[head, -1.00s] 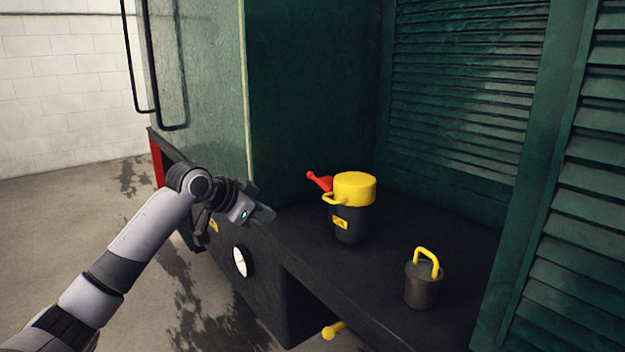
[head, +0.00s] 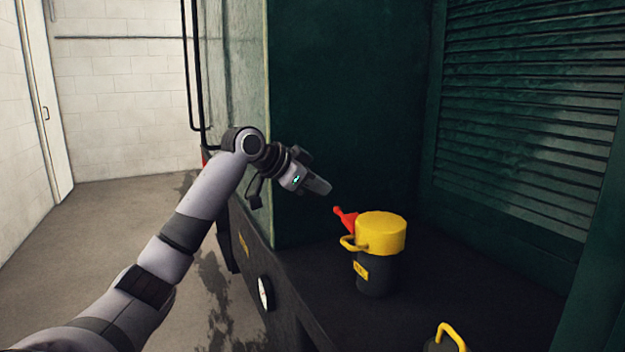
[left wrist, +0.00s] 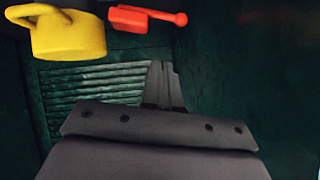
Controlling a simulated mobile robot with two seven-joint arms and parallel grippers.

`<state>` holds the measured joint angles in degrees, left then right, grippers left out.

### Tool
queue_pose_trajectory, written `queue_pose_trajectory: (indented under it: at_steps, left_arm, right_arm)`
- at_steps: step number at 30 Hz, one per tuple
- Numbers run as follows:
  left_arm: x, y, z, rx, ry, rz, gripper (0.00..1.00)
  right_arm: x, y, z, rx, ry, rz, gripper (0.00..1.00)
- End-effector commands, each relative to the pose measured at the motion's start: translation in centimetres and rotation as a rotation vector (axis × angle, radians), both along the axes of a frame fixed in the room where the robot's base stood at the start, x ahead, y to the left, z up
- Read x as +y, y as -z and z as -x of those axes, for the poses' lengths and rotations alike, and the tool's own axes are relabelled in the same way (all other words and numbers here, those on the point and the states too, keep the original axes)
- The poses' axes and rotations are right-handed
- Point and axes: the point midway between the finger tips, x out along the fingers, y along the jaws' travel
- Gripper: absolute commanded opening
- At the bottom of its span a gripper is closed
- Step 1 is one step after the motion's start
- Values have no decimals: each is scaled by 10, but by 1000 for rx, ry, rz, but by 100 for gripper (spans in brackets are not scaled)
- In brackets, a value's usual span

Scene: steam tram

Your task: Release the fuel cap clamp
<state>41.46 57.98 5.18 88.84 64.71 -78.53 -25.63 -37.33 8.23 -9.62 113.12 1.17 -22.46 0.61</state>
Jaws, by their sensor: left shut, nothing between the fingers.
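The fuel filler (head: 377,275) is a dark cylinder with a yellow cap (head: 381,233) and a yellow side handle, standing on the dark ledge. A red clamp lever (head: 345,219) sticks out at the cap's left side, tilted up to the left. My left gripper (head: 325,187) is shut and empty, above and left of the red lever and apart from it. In the left wrist view the red lever (left wrist: 147,18) and the yellow cap (left wrist: 68,35) show at the top, beyond the shut fingers (left wrist: 165,85). My right gripper is not in view.
A smaller dark lid with a yellow handle (head: 452,335) stands on the ledge at the bottom edge. A dark green wall (head: 345,110) rises behind the lever, and a louvred panel (head: 530,110) stands at the right.

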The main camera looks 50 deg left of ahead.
Motion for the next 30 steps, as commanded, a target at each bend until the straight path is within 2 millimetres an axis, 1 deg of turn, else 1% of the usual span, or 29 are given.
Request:
queue_pose_trajectory:
  at_steps: [1, 7, 9, 12, 15, 20, 28, 30]
  left_arm:
    - [-2, 5, -11, 0, 2, 6, 0]
    - [-6, 27, -45, 0, 1, 4, 0]
    - [-4, 42, -47, 4, 0, 2, 0]
    - [-1, 54, -50, 2, -1, 2, 0]
    - [1, 61, -52, 0, 0, 0, 0]
    - [2, 66, -54, 0, 0, 0, 0]
    - [2, 66, -53, 0, -1, 1, 0]
    - [2, 66, -53, 3, 0, 9, 0]
  right_arm:
    - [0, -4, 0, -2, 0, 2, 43]
    - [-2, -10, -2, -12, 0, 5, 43]
    - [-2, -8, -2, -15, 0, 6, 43]
    - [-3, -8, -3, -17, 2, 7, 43]
    - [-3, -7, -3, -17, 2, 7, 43]
    - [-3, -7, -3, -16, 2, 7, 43]
    - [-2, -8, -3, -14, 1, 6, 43]
    - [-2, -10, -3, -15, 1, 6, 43]
